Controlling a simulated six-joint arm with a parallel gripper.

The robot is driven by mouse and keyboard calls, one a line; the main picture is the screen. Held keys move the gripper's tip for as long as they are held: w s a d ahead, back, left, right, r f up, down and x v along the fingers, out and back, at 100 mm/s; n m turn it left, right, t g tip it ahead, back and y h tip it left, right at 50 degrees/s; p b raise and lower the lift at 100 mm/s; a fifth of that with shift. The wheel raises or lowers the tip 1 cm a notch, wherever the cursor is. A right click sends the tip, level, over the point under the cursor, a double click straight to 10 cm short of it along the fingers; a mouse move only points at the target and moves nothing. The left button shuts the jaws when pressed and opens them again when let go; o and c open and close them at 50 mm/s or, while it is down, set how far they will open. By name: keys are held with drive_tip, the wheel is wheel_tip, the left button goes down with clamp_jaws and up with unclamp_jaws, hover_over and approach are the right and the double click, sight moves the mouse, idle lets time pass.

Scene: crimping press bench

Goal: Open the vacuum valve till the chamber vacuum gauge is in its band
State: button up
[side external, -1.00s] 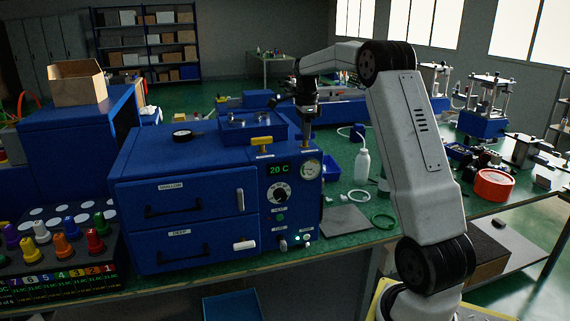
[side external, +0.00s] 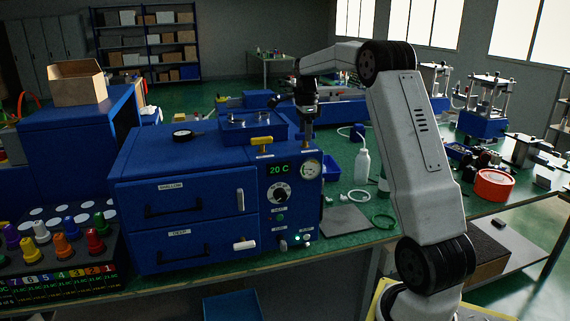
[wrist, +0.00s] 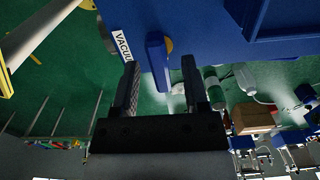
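The blue machine (side external: 185,190) carries a small round white gauge (side external: 312,168) at its upper right; its needle and band are too small to read. In the wrist view a blue valve lever (wrist: 157,65) stands beside a label (wrist: 122,46) that starts "VACUU". My gripper (wrist: 159,62) is open, one finger on each side of the lever, with visible gaps to both. In the side view my gripper (side external: 307,138) points down over the machine's top right corner, above the gauge; the lever is hard to make out there.
A yellow T-handle (side external: 262,141) stands on the machine's top, left of my gripper. The panel has a 20 C display (side external: 278,170) and a black dial (side external: 278,193).

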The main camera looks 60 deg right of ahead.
drive_tip(key=shift+r, duration=0.1)
drive_tip(key=shift+r, duration=2.95)
drive_tip(key=shift+w+a, duration=0.1)
drive_tip(key=shift+w+a+n, duration=0.15)
drive_tip(key=shift+a+n, duration=0.05)
drive_tip(key=shift+n, duration=0.1)
drive_tip(key=w+a+n, duration=0.1)
drive_tip(key=a+n, duration=0.1)
drive_tip(key=w+a+f+n+t+h, duration=0.1)
drive_tip(key=w+a+n, duration=0.1)
drive_tip(key=a, duration=0.1)
drive_tip(key=w+a+f+n+t, duration=0.1)
drive_tip(key=a+n, duration=0.1)
drive_tip(key=a, duration=0.1)
drive_tip(key=shift+w+n, duration=0.25)
drive_tip(key=shift+n, duration=0.05)
drive_tip(key=s+a+f+n, duration=0.3)
drive_tip(key=a+f+n, duration=0.4)
drive_tip(key=a, duration=0.3)
drive_tip(key=s+a+f+n, duration=0.2)
drive_tip(key=a+f+n, duration=0.4)
drive_tip(key=a, duration=0.4)
drive_tip(key=s+a+f+n+y, duration=0.1)
drive_tip(key=s+a+f+n, duration=0.5)
drive_tip(key=s, duration=0.4)
drive_tip(key=shift+a+f+n+t, duration=0.25)
drive_tip(key=shift+a+n, duration=0.35)
drive_tip(key=shift+a, duration=0.3)
